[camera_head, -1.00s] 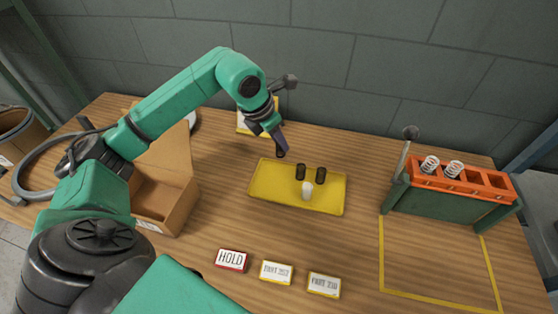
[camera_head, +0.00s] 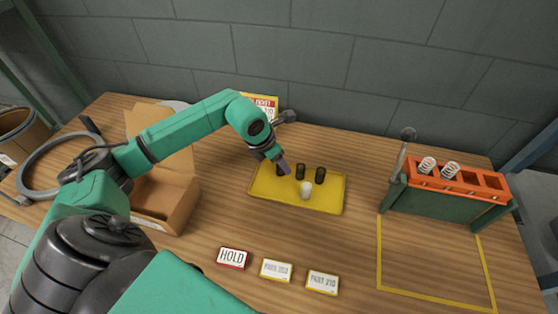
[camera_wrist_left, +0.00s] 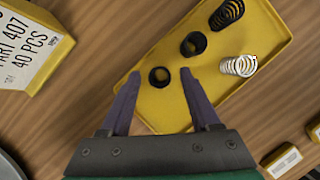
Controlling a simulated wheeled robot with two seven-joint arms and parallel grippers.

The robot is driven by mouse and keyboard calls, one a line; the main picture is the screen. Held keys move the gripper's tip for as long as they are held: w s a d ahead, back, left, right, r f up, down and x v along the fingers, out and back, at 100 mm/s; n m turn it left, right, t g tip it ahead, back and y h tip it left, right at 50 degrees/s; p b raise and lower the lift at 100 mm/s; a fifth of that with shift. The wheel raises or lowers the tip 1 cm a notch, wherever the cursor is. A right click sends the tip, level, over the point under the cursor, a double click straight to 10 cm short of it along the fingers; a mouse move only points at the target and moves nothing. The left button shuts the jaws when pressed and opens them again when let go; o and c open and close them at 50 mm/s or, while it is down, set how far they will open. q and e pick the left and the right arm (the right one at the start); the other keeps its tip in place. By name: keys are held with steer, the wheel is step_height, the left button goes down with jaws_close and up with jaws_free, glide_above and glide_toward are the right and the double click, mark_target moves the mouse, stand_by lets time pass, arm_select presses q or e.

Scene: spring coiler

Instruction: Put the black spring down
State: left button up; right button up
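My left gripper (camera_head: 283,167) is low over the left part of the yellow tray (camera_head: 333,203). Its fingers (camera_wrist_left: 159,84) are spread apart in the left wrist view. A black spring (camera_wrist_left: 159,77) stands upright in the tray between and just beyond the fingertips, with gaps on both sides. In the head view this spring (camera_head: 280,172) is partly hidden by the gripper. Two more black springs (camera_head: 300,172) (camera_head: 320,173) stand to its right in a row. A white spring (camera_head: 306,189) stands in front of them. My right gripper is not in view.
An open cardboard box (camera_head: 165,200) stands left of the tray. An orange rack (camera_head: 458,181) with two white springs is at the right. Label cards HOLD (camera_head: 233,258), PART 202 (camera_head: 276,270) and PART 210 (camera_head: 322,282) lie in front.

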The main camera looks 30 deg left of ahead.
arm_select(q)
steer(key=shift+r, duration=0.2)
steer(key=b+v, duration=0.2)
steer(key=v, duration=0.9)
steer(key=shift+s+r, duration=0.25)
steer(key=shift+r, duration=0.1)
